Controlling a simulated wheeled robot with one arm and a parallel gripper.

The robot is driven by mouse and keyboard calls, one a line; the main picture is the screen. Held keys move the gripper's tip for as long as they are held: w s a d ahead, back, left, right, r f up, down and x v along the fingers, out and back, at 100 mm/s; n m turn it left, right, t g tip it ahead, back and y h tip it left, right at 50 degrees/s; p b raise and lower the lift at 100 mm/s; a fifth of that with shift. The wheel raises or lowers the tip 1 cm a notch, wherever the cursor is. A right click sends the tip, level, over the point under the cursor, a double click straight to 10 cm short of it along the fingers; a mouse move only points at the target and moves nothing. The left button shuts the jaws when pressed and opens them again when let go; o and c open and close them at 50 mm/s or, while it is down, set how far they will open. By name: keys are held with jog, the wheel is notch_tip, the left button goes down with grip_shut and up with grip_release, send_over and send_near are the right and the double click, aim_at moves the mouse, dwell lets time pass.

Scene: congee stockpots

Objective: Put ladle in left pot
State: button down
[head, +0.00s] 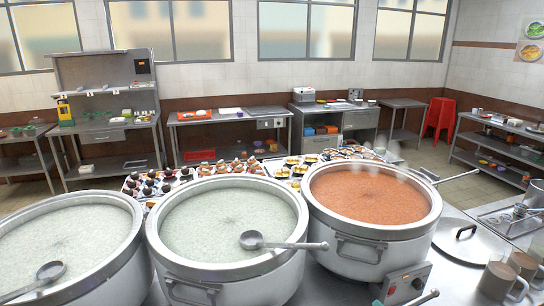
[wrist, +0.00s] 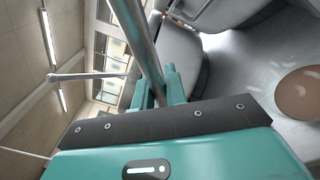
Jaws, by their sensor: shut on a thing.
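My gripper (wrist: 160,92) shows at the bottom of the wrist view with its teal fingers shut on a metal rod, the handle of a ladle (wrist: 138,38). The bowl of this ladle is out of view. In the head view, a rod with a rounded tip (head: 430,297) and a bit of teal show at the bottom edge. The left pot (head: 118,262) holds pale congee, and a grey ladle (head: 50,272) lies in it. Another ladle (head: 252,240) rests in the middle pot (head: 240,272), its handle over the right rim.
The right pot (head: 360,238) holds steaming orange-brown congee. A lid (head: 455,236) and brown mugs (head: 497,281) stand right of it. Trays of small bowls (head: 200,168) lie behind the pots. Another rounded-end rod (wrist: 85,76) crosses the wrist view.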

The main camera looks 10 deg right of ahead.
jog(key=w+a+f+n+g+y, duration=0.1)
jog(key=w+a+f+y, duration=0.1)
jog(key=w+a, duration=0.4)
jog(key=w+a+f+n+y, duration=0.2)
jog(key=w+a, duration=0.4)
jog(key=a, duration=0.5)
jog(key=shift+a+f+n+g+y, duration=0.35)
jog(key=shift+f+y, duration=0.35)
jog(key=shift+f, duration=0.25)
jog(key=shift+s, duration=0.1)
